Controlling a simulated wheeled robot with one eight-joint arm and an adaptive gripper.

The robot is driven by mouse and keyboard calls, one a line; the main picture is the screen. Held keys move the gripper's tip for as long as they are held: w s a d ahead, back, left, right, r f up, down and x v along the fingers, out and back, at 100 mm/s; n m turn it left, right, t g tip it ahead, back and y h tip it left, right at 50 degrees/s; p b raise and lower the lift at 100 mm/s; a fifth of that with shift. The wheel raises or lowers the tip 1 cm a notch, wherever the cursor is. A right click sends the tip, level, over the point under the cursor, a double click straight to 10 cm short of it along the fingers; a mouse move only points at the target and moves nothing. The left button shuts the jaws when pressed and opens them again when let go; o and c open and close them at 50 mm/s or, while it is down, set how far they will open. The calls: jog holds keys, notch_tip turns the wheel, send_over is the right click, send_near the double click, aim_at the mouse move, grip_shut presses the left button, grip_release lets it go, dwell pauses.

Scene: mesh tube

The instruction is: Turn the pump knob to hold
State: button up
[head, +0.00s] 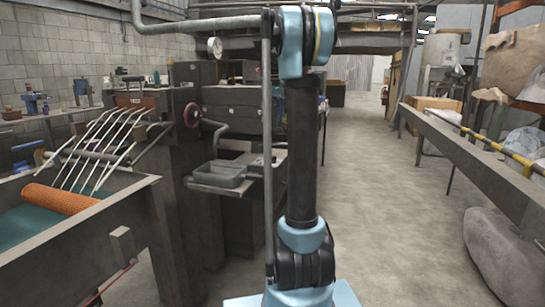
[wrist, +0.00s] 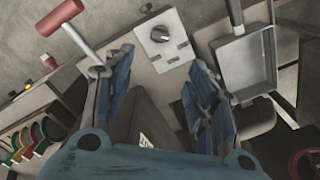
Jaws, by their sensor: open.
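In the wrist view, a round knob (wrist: 160,34) with a pale bar across it sits on a light grey square plate (wrist: 172,50). The plate is fixed to a flat beige panel. My gripper (wrist: 158,72) is open, with its two blue fingers apart and nothing between them. The knob shows beyond the fingertips, a little above the gap between them, and looks untouched. Any marks around the knob are too small to read. In the head view, I cannot make out the knob or the gripper; my arm stands across the middle.
In the wrist view, a red handle (wrist: 60,15) on a metal stem is beside the left finger, and a grey tray (wrist: 248,66) is beyond the right one. The head view shows a trough (head: 90,235) at left and a rail (head: 480,155) at right; the aisle floor (head: 365,190) is clear.

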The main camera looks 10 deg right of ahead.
aim_at(273, 159)
notch_tip(273, 159, down, 17)
jog(key=shift+f, duration=0.1)
dwell(0.5)
jog(key=shift+c, duration=0.3)
jog(key=c, duration=1)
